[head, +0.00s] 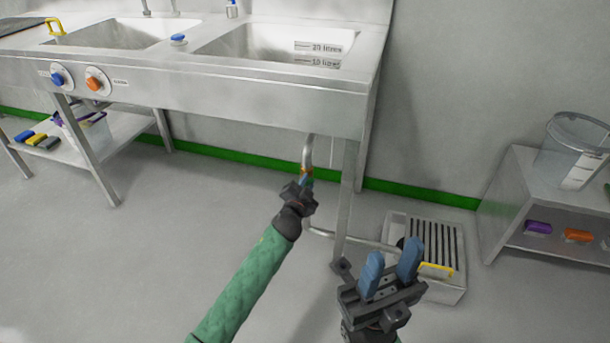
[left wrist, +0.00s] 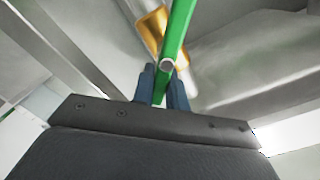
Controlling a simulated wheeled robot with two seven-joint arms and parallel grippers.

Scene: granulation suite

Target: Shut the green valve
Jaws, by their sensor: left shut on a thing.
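The green valve's lever (left wrist: 179,32) shows in the left wrist view, running up between my fingers beside a brass valve body (left wrist: 152,24). In the head view the brass body (head: 307,171) sits on the steel drain pipe (head: 308,150) under the right sink basin. My left gripper (head: 303,184) is at the valve and hides most of the lever. In the left wrist view its blue fingers (left wrist: 165,86) are shut on the green lever. My right gripper (head: 392,268) is open and empty, in front of the floor drain box.
The steel sink bench (head: 220,90) stands above the pipe, with a leg (head: 348,190) just right of the valve. A drain box (head: 455,285) with a grate and yellow handle sits on the floor. A low shelf (head: 540,185) stands at right.

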